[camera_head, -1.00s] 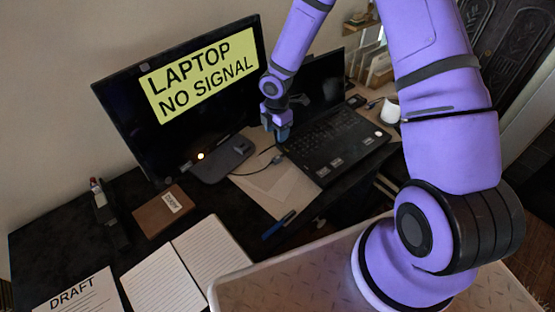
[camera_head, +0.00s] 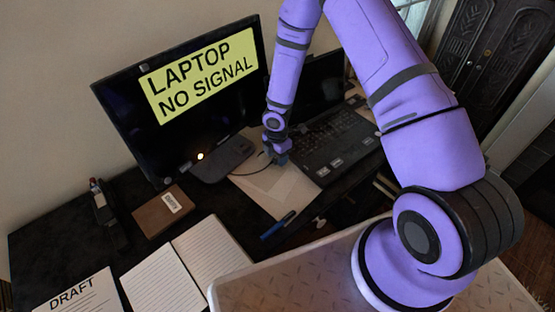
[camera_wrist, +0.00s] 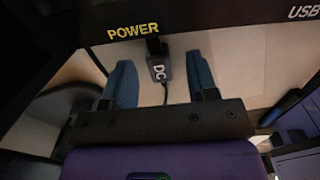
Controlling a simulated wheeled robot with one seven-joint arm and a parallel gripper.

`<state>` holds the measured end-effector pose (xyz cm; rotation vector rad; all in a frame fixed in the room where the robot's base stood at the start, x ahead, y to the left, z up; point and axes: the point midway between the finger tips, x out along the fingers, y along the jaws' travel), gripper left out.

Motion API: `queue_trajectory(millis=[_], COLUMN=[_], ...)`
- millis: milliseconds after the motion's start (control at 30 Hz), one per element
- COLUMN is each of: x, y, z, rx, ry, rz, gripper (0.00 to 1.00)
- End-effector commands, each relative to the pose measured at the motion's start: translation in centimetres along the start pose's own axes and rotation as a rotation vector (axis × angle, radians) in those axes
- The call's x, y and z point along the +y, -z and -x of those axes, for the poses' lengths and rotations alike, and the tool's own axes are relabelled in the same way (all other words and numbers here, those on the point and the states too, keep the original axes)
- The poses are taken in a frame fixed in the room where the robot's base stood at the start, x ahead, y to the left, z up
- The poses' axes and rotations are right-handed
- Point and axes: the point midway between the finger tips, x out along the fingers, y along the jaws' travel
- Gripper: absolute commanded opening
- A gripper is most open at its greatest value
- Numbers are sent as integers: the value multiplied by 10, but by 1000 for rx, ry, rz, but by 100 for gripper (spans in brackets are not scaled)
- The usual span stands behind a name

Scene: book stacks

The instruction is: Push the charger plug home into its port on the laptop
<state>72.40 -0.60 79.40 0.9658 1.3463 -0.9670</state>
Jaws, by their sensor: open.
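The laptop (camera_head: 327,140) lies open at the back of the desk, and its dark edge, with yellow POWER and white USB labels, crosses the top of the wrist view. The charger plug (camera_wrist: 158,68), a dark block marked DC, sits below the POWER label with its narrow end at the laptop edge. I cannot tell how deep it is in the port. Its cable runs back between my fingers. My gripper (camera_wrist: 161,84) is open, with one blue finger on each side of the plug and a gap to both. In the head view my gripper (camera_head: 277,157) is beside the laptop's left side and hides the plug.
A monitor (camera_head: 185,95) reading LAPTOP NO SIGNAL stands to the left of the laptop. Pale paper (camera_head: 285,190) lies under the laptop's near left corner, with a blue pen (camera_head: 277,225) beside it. A brown book (camera_head: 162,212) and an open notebook (camera_head: 185,265) lie farther left.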

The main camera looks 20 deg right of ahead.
Motion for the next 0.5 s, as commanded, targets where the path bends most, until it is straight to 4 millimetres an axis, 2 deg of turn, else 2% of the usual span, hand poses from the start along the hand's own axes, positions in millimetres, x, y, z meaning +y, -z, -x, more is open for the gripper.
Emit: queue_trajectory(millis=[267,300,500], x=[0,0,0], y=[0,0,0], z=[-4,-4,-4], rx=[0,0,0], ry=[-2,-1,-1], rz=[0,0,0], gripper=[53,51,5])
